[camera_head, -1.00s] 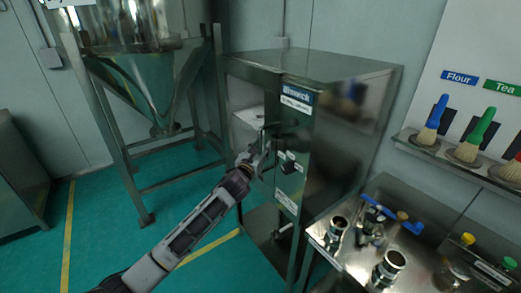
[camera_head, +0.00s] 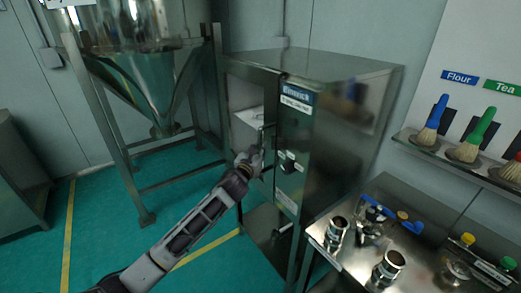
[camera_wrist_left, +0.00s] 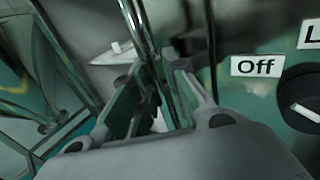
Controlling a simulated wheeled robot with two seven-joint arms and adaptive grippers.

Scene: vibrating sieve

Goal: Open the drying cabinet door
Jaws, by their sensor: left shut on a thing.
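The drying cabinet (camera_head: 350,110) is a steel box standing at the centre right of the head view. Its front door side (camera_head: 240,85) faces left, and a pale item shows behind it. I cannot tell whether it is glazed or slightly ajar. A vertical metal handle (camera_head: 264,134) is on this side, beside the control panel. My left gripper (camera_head: 259,157) is shut on the handle. In the left wrist view the handle (camera_wrist_left: 148,45) runs down between the fingers (camera_wrist_left: 155,100), partly hidden by them. My right gripper is in neither view.
An "Off" label and a dark knob (camera_wrist_left: 302,100) sit close right of the fingers. A steel hopper on a leg frame (camera_head: 128,165) stands left of the cabinet. A steel table (camera_head: 350,262) with metal fittings is at front right. Green floor (camera_head: 100,215) is clear at front left.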

